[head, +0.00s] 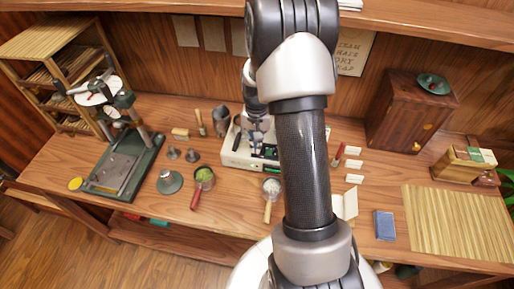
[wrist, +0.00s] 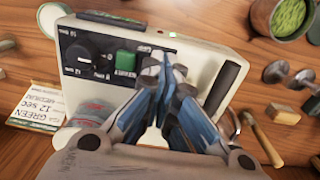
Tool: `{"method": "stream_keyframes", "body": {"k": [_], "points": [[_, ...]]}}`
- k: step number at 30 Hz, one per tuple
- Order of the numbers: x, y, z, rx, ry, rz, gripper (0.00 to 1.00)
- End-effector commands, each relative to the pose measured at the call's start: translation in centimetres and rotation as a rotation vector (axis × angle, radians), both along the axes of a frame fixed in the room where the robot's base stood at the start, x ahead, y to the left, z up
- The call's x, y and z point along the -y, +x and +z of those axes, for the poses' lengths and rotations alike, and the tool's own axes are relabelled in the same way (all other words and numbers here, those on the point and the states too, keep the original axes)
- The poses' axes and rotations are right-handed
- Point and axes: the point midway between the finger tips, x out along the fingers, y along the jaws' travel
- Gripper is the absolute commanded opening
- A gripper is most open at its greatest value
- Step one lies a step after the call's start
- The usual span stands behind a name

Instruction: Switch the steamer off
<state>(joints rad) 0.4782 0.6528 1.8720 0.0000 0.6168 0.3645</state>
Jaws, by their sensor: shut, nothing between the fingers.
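The steamer (head: 232,158) is a cream box standing mid-table, partly hidden by my arm in the head view. In the wrist view the steamer (wrist: 205,40) shows a black panel (wrist: 98,43) with a round black knob (wrist: 78,57) and a green button (wrist: 125,61). A small green light (wrist: 172,35) shows at its edge, and it looks lit. My gripper (wrist: 168,62) is shut and empty, over the panel's end, to the right of the green button. I cannot tell whether it touches the panel. In the head view my gripper (head: 262,148) is largely hidden.
A black bar (wrist: 222,88) lies along the steamer's right side. A paper card (wrist: 35,105) reading "GREEN 12 sec" lies beside it. A press (head: 120,150) stands at the left, a wooden cabinet (head: 400,110) at the right. A red-handled cup of green leaves (head: 203,178) sits in front.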

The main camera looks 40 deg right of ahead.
Motion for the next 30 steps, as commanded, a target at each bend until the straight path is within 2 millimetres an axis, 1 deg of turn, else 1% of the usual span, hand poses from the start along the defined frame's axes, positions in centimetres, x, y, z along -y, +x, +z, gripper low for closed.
{"method": "stream_keyframes", "body": {"k": [11,30], "points": [[0.0,0.0,-0.1,0.0,0.0,0.0,0.0],[0.0,0.0,-1.1,-0.001,0.001,0.0,0.0]]}}
